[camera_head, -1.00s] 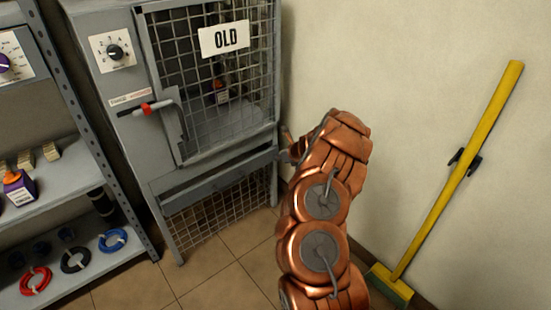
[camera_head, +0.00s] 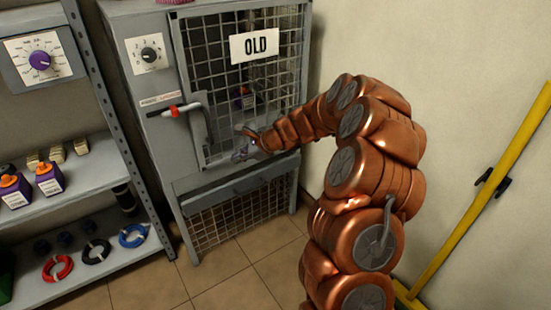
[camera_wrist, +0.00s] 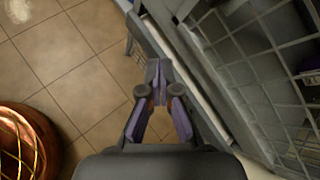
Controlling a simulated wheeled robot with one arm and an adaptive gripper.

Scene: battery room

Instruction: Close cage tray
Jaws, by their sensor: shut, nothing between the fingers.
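The grey metal cage cabinet (camera_head: 222,90) has a mesh door with an "OLD" sign (camera_head: 254,46). Its tray (camera_head: 240,184) is a wide, shallow grey drawer under the door; it seems to stick out a little in front, though how far is hard to tell. My gripper (camera_head: 241,155) is in front of the lower part of the door, just above the tray. In the wrist view, the gripper (camera_wrist: 157,72) is shut and empty, its fingertips together over the grey front edge. Whether they touch the tray cannot be told.
A shelf rack (camera_head: 75,180) with bottles and cable coils is at left. A yellow broom (camera_head: 490,185) leans on the right wall. Tiled floor (camera_head: 235,270) lies clear in front.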

